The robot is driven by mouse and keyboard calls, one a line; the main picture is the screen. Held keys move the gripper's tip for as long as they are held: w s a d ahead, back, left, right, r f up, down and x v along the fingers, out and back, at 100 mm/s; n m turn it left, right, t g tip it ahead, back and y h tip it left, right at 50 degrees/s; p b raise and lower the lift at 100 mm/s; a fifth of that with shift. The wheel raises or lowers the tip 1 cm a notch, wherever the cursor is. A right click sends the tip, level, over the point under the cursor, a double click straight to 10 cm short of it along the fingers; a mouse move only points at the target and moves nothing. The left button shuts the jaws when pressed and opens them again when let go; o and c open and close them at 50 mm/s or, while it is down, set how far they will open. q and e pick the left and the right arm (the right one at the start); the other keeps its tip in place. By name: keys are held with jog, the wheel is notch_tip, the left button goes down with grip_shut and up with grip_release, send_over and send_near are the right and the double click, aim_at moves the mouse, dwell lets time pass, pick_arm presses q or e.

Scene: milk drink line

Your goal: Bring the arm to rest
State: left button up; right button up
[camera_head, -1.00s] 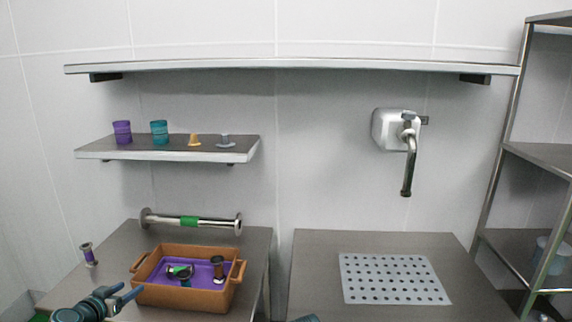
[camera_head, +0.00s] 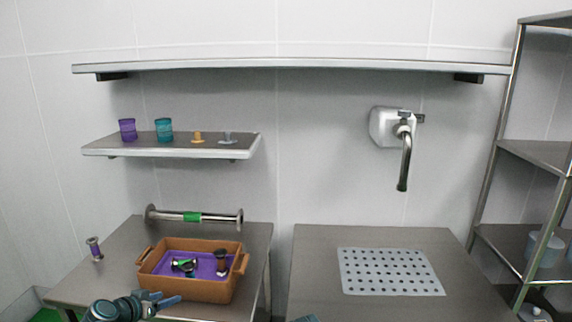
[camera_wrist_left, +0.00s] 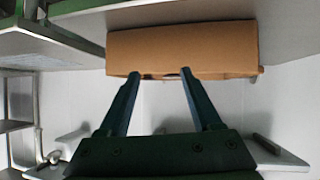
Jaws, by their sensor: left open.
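My left gripper (camera_head: 168,297) is low in the head view, in front of the orange crate (camera_head: 187,287). Its two blue fingers are apart with nothing between them. In the left wrist view the open fingers (camera_wrist_left: 160,74) point at the crate's outer wall (camera_wrist_left: 185,48), and I cannot tell whether the tips touch it. In the crate, on a purple bottom (camera_head: 206,266), lie a dark part with a green band (camera_head: 184,266) and a brown-topped dark part (camera_head: 222,262). My right gripper is not in view; only a small teal piece shows at the bottom edge.
A metal pipe with a green band (camera_head: 193,216) lies behind the crate. A small purple-banded spool (camera_head: 94,249) stands left of it. A small shelf (camera_head: 170,150) holds cups. The right table has a perforated plate (camera_head: 390,272) below a wall tap (camera_head: 404,150) and is otherwise clear.

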pick_arm(q)
jog(key=s+d+f+m+g, duration=0.1)
jog(key=s+d+f+g, duration=0.25)
jog(key=d, duration=0.45)
jog(key=s+d+f+g, duration=0.2)
jog(key=s+d+g, duration=0.15)
jog(key=d, duration=0.45)
jog(key=s+d+f+m+g, duration=0.1)
jog(key=s+d+f+g, duration=0.15)
jog(key=s+d, duration=0.45)
jog(key=s+d+f+g+y, duration=0.1)
jog(key=s+d+g+y, duration=0.1)
jog(key=s+d+y, duration=0.2)
jog(key=shift+s+d+f+y+p, duration=0.35)
jog(key=shift+s+d, duration=0.3)
jog(key=shift+s, duration=0.25)
jog(key=shift+r, duration=0.1)
